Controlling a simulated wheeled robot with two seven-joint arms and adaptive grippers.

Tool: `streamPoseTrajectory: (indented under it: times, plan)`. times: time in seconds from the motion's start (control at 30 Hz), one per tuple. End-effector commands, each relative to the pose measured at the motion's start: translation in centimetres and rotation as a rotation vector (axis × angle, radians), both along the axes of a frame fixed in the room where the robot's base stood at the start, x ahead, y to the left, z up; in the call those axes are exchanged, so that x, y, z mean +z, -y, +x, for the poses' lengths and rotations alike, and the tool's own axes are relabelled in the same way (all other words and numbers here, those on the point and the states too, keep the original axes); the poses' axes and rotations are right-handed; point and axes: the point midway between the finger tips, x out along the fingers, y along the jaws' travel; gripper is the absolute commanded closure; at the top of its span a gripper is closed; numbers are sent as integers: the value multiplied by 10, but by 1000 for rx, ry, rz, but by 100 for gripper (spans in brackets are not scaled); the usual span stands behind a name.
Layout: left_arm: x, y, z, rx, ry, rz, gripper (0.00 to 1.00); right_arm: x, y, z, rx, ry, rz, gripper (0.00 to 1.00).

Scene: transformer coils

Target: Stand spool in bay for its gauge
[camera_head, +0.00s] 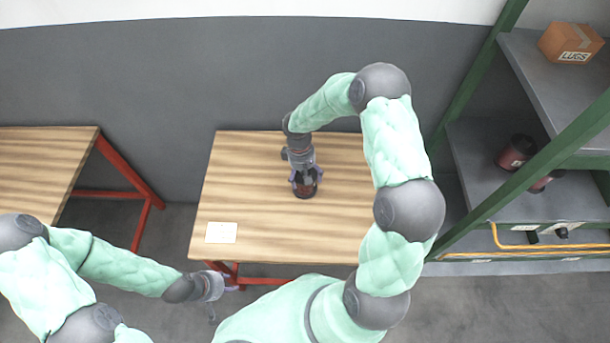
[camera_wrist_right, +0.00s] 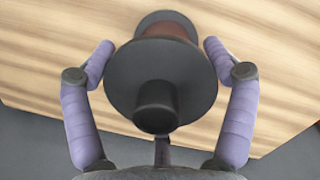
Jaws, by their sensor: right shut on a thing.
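The spool (camera_head: 305,192) is dark with a reddish-brown winding, and my right gripper (camera_head: 306,177) is shut on it over the wooden table. In the right wrist view the spool's dark round flange and hub (camera_wrist_right: 160,85) face the camera, with the winding and a second flange beyond. The purple fingers of my right gripper (camera_wrist_right: 159,48) stand on either side of it. I cannot tell whether the spool touches the table. My left gripper (camera_head: 224,302) is empty and open, in front of the table's near edge. Which bay is meant cannot be told.
A white card (camera_head: 221,233) lies on the table (camera_head: 250,180) at front left. The shelf rack (camera_head: 500,205) at right holds dark red spools (camera_head: 516,152) (camera_head: 545,181), with labels below, and a cardboard box (camera_head: 571,43) above. Another table (camera_head: 40,165) stands left. Much of the tabletop is clear.

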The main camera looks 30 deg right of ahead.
Motion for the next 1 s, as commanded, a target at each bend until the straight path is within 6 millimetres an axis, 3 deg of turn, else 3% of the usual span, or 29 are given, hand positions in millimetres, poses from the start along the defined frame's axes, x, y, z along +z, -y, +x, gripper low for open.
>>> streamPoseTrajectory:
  times: [0.3, 0.33, 0.37, 0.8, 1.0]
  plan:
    - [-3, 0, 0, 0, 0, 0, 60, -3, 0, 1, -1, 2, -1, 67]
    - [-3, 0, 0, 0, 0, 0, 60, -3, 0, 0, 0, 0, 0, 9]
    - [-3, 0, 0, 0, 0, 0, 60, -2, 0, 0, 0, 0, 0, 1]
    - [0, 0, 0, 0, 0, 0, 60, 0, 0, 0, 0, 0, 0, 0]
    - [4, 0, 0, 0, 0, 0, 60, 24, -1, 5, -1, 4, -1, 0]
